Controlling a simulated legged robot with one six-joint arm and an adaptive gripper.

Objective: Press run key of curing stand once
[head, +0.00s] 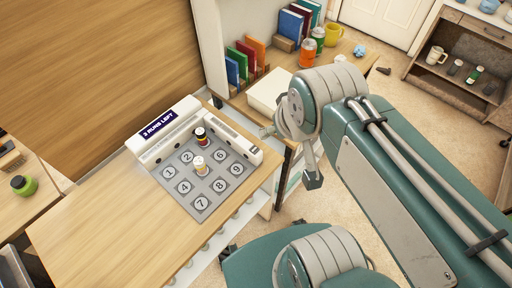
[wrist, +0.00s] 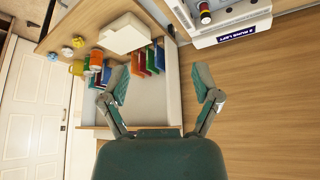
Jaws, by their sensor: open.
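The curing stand (head: 232,136) is a white housing around a grey pad of numbered circles, on a wooden table. Its dark display (head: 159,124) reads "3 RUNS LEFT". A dark vial with a red and pale band (head: 201,138) and a cream vial (head: 200,166) stand on the pad, hiding the circles under them. A small dark mark (head: 254,149) is on the housing's right end; I cannot tell whether it is the run key. The stand's edge also shows at the top right of the wrist view (wrist: 232,34). My gripper (wrist: 161,83) is open and empty, right of the stand, apart from it.
A green jar (head: 23,185) is at far left. The table front (head: 110,225) is bare.

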